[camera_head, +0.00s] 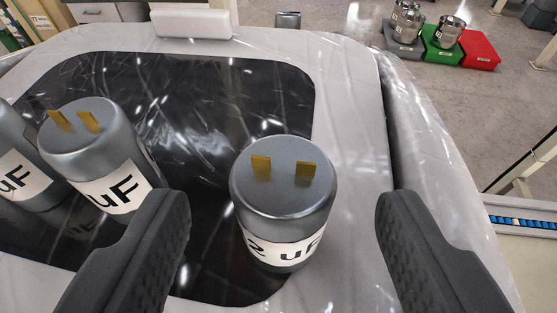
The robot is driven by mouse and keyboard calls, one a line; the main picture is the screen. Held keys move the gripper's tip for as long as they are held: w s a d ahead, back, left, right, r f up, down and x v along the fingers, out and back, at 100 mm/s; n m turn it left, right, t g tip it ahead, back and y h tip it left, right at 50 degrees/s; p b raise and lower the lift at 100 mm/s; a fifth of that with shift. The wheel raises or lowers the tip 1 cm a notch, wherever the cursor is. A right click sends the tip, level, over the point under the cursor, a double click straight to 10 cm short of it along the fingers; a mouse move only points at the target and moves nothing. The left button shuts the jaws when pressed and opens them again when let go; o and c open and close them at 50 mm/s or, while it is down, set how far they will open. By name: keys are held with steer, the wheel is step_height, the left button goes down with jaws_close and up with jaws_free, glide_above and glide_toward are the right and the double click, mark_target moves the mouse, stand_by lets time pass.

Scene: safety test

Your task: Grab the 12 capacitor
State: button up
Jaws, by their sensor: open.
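A grey metal capacitor (284,185) with two gold terminals on top stands upright between my gripper's fingers, further out than the tips. Its label partly reads "2 uF"; the rest of the number is out of sight. My gripper (283,215) is open, with one dark finger on each side and nothing held. A second capacitor (88,140), labelled "uF", stands to the left, partly behind the left finger. A third capacitor (20,165) is cut off by the left edge. Their numbers cannot be read.
The capacitors stand in a white-rimmed bin (345,150) with a dark, shiny floor (200,100). The far part of the bin floor is clear.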

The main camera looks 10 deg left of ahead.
steer(key=shift+w+a+f, duration=0.1)
steer(key=shift+w+f, duration=0.15)
steer(key=shift+w, duration=0.4)
steer(key=c, duration=1.1)
